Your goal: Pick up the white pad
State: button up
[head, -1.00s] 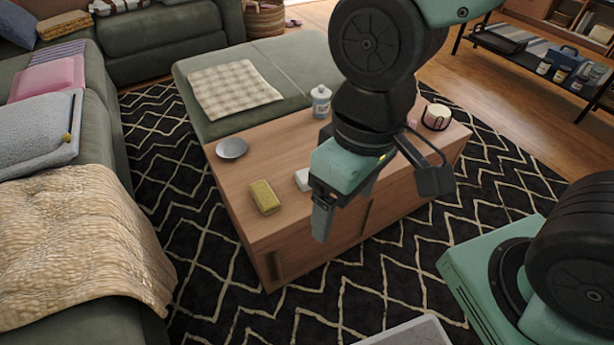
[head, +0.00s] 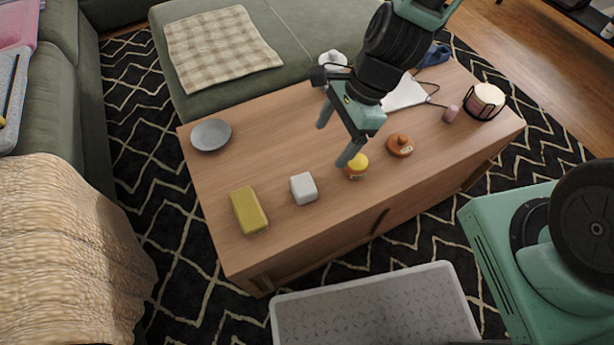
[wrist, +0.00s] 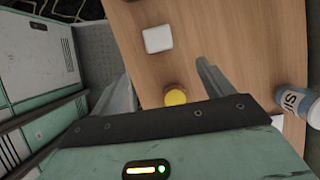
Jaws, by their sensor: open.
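The white pad (head: 303,188) is a small white block with rounded edges. It lies on the wooden table (head: 240,165), between a yellow-green block and a small yellow-topped item. In the wrist view the white pad (wrist: 158,39) lies beyond my fingertips, near the table's edge. My gripper (head: 335,140) is open and empty above the table, to the right of and farther back than the pad. In the wrist view its two fingers (wrist: 165,78) show spread apart, with the yellow-topped item between them.
A yellow-green block (head: 249,210) lies left of the pad, and the yellow-topped item (head: 356,167) lies right. An orange-brown lidded object (head: 400,145), a grey plate (head: 211,135) and a candle holder (head: 485,101) share the table. A bottle (wrist: 294,101) stands near my right finger.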

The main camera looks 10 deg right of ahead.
jog(key=b, duration=0.4)
send_near(304, 184)
jog(key=x, duration=0.5)
jog(key=shift+w+d+f, duration=0.1)
jog(key=shift+f, duration=0.05)
jog(key=shift+b+x, duration=1.45)
jog(key=shift+x, duration=1.3)
jog(key=c, duration=1.1)
